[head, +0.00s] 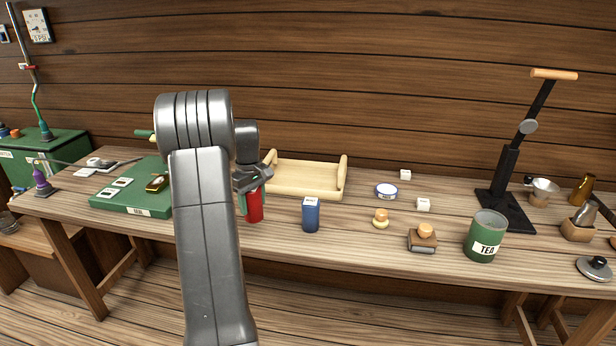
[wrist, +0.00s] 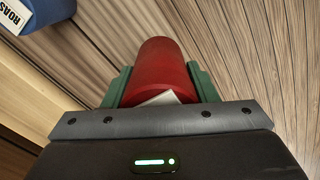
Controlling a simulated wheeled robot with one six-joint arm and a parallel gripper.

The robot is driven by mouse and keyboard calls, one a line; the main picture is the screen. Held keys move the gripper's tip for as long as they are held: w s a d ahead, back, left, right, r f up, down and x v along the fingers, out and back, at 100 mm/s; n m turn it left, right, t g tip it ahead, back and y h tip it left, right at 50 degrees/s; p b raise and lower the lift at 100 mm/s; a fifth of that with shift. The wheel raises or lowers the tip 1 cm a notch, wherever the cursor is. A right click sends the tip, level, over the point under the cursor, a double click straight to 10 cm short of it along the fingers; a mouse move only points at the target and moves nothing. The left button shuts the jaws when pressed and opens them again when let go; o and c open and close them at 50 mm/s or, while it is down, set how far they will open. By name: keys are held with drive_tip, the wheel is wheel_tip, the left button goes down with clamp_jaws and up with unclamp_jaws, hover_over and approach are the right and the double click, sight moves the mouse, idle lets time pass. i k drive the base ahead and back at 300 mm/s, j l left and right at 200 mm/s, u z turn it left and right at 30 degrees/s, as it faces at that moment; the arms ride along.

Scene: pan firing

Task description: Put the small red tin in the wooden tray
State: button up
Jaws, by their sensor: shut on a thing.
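The small red tin (head: 255,207) is held upright in my gripper (head: 250,194), near the front of the table. In the wrist view the red tin (wrist: 163,72) sits between the two green fingers of my gripper (wrist: 160,88), which touch both its sides. Part of a white label shows at its near end. I cannot tell whether its base touches the table. The pale wooden tray (head: 303,190) lies behind and to the right of the tin, and its visible floor is empty. My arm hides the area left of it.
A blue tin (head: 311,214) stands just right of the red tin and shows in the wrist view's corner (wrist: 40,12). A green tea tin (head: 485,238), small blocks and a tall black press (head: 508,175) are farther right. A green board (head: 135,196) lies left.

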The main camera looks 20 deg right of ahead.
sight(287, 184)
drive_tip(key=i+l, duration=1)
